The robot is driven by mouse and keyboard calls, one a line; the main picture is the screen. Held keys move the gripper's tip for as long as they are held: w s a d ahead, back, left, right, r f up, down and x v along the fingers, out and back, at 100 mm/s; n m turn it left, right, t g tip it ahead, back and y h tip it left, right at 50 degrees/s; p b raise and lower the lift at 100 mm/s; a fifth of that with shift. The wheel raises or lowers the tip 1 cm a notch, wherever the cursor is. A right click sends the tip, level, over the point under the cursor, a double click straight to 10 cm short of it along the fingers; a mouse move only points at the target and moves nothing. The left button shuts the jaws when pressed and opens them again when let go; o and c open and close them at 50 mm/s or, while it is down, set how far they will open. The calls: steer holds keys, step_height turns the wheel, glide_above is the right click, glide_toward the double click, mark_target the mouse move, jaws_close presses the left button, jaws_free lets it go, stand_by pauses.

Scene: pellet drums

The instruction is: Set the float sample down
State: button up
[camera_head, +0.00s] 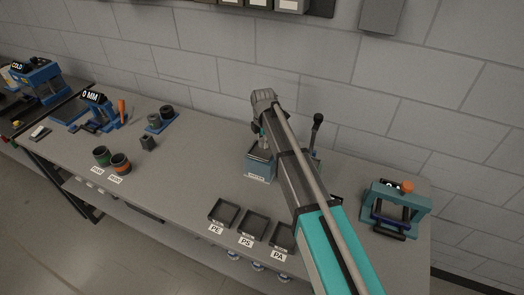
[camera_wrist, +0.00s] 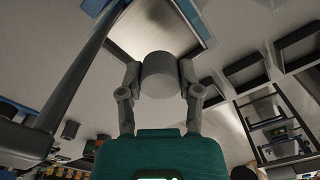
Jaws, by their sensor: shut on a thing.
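My gripper (camera_wrist: 160,68) is shut on a plain grey cylinder (camera_wrist: 160,84), seen between the two fingers in the wrist view; I take it as the float sample. Beyond it is a pale-bottomed, square-rimmed opening (camera_wrist: 203,22). The cylinder overlaps its near edge in the picture; the height between them cannot be told. In the head view my arm reaches over a blue-grey box (camera_head: 257,172) with a label on its front. The arm hides part of this box, and the cylinder cannot be made out there.
Black trays labelled PE (camera_head: 222,212), PS (camera_head: 251,222) and PA (camera_head: 280,238) line the front edge. A black lever (camera_head: 317,126) stands right of my arm.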

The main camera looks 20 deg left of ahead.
mark_target(263, 151)
steer(key=shift+f, duration=0.1)
stand_by(0.3)
steer(key=shift+w+a+f+b, duration=0.15)
steer(key=shift+w+f+b, duration=0.05)
steer(key=shift+f+b, duration=0.25)
steer(key=shift+w+a+f+b, duration=0.1)
steer(key=shift+w+f+b, duration=0.1)
steer(key=shift+f+b, duration=1.3)
steer(key=shift+b, duration=0.05)
steer(key=shift+f, duration=0.1)
steer(key=o, duration=0.9)
steer(key=shift+r, duration=0.2)
step_height(263, 151, up, 12)
steer(key=p, duration=1.2)
